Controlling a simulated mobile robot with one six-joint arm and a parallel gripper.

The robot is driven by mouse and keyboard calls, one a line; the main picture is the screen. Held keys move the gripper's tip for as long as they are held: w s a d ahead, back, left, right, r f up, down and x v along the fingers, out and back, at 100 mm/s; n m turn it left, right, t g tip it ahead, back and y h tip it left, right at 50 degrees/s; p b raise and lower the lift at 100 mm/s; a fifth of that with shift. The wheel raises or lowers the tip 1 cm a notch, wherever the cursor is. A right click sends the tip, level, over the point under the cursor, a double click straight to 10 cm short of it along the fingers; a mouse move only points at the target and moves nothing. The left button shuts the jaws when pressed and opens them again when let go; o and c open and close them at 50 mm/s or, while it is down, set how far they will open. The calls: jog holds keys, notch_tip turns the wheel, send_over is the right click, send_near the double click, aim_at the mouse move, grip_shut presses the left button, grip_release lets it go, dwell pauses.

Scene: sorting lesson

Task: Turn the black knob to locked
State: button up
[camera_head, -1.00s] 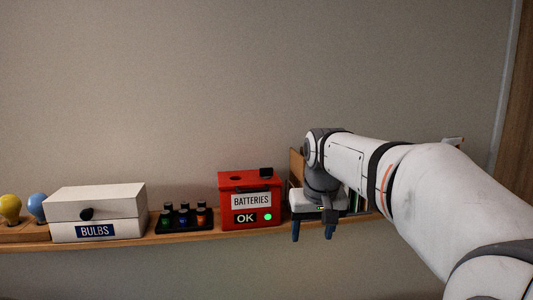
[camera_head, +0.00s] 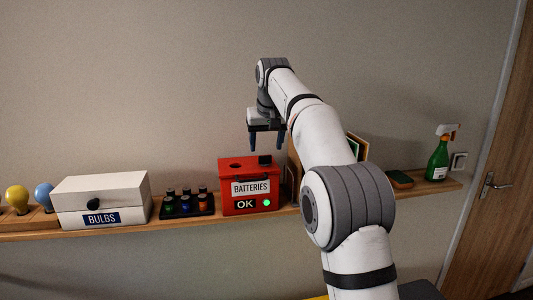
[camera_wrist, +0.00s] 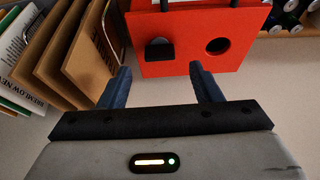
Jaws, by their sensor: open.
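The red BATTERIES box (camera_head: 236,205) stands on the shelf, with a small black knob (camera_head: 264,160) on its top at the right. In the wrist view the red box (camera_wrist: 190,64) shows from above, with the black knob (camera_wrist: 160,50) beside a dark round hole. My gripper (camera_head: 266,145) is open and empty, above the red box's top and pointing down. In the wrist view its blue fingers (camera_wrist: 160,72) stand apart, on either side of the knob in the picture, with a gap short of it. I cannot read any lock marking.
A white BULBS box (camera_head: 125,205) with a round black front knob stands at left, and a tray of batteries (camera_head: 187,212) sits between the boxes. Brown folders (camera_wrist: 88,62) stand close beside the red box. A green spray bottle (camera_head: 437,160) is far right. The wall above is clear.

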aim_at(266, 164)
jog(key=shift+x, duration=2.05)
jog(key=shift+c, duration=0.5)
jog(key=c, duration=0.9)
